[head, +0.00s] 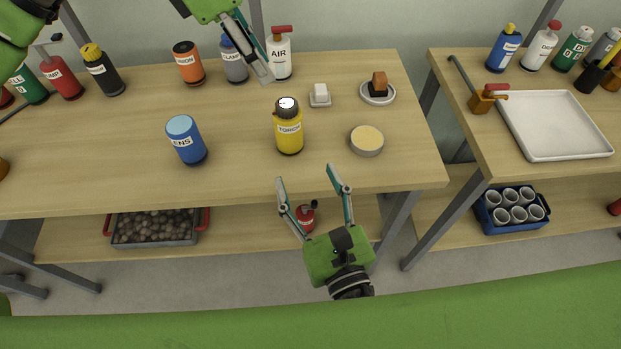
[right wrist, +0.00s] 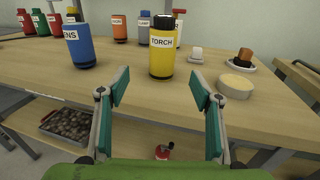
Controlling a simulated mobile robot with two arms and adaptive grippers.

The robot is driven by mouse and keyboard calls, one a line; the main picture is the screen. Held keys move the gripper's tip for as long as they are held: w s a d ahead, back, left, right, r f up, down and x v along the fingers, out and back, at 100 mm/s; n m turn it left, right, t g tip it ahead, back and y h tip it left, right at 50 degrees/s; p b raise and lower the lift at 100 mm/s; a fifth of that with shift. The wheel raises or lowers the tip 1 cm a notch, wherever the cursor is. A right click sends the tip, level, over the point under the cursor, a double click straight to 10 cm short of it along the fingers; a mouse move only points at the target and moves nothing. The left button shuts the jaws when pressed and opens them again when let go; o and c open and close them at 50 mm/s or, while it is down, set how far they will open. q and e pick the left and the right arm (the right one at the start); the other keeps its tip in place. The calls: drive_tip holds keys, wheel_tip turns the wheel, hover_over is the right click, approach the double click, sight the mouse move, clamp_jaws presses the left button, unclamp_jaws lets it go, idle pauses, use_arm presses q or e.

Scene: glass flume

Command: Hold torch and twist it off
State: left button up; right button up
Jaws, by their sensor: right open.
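The torch (head: 289,138) is a yellow cylinder with a dark top bearing a pale round face. It stands upright on the wooden table, labelled TORCH, and also shows in the right wrist view (right wrist: 162,58). My right gripper (head: 306,174) is open and empty at the table's front edge, in front of the torch and apart from it. In the right wrist view the torch stands beyond and between its spread fingers (right wrist: 160,88). My left gripper (head: 258,62) hangs at the top of the head view, behind and left of the torch. Its fingers overlap, so its opening is unclear.
A blue LENS container (head: 186,140) stands left of the torch. A round tin (head: 367,141), a small white block (head: 320,95) and a brown-topped item on a dish (head: 378,88) are at right. Several bottles line the back, including the AIR bottle (head: 279,58).

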sight(292, 138)
drive_tip(key=x, duration=1.4)
drive_tip(key=shift+d, duration=0.25)
